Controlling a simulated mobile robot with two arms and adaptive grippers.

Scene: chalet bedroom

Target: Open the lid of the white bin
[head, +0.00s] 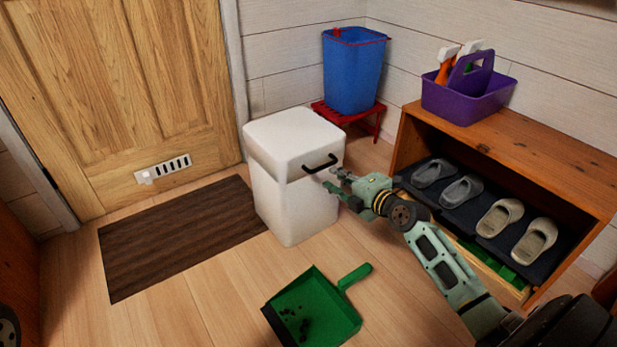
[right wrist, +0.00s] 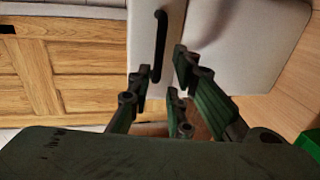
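The white bin (head: 287,195) stands on the floor near the door, with its lid (head: 290,132) shut. A black handle (head: 320,164) sits on the lid's right-hand side. My right gripper (head: 330,180) is just beside and below the handle, with its fingers apart and nothing seen between them. In the right wrist view the handle (right wrist: 160,45) lies ahead of the open fingers (right wrist: 160,85), by the left one; whether they touch is unclear. My left gripper is not in view.
A green dustpan (head: 312,310) with dark debris lies in front of the bin. A wooden shoe cabinet (head: 545,160) with a purple caddy (head: 465,98) stands right. A blue bucket (head: 352,75) sits on a red stool (head: 345,117) behind. A brown mat (head: 180,235) lies left.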

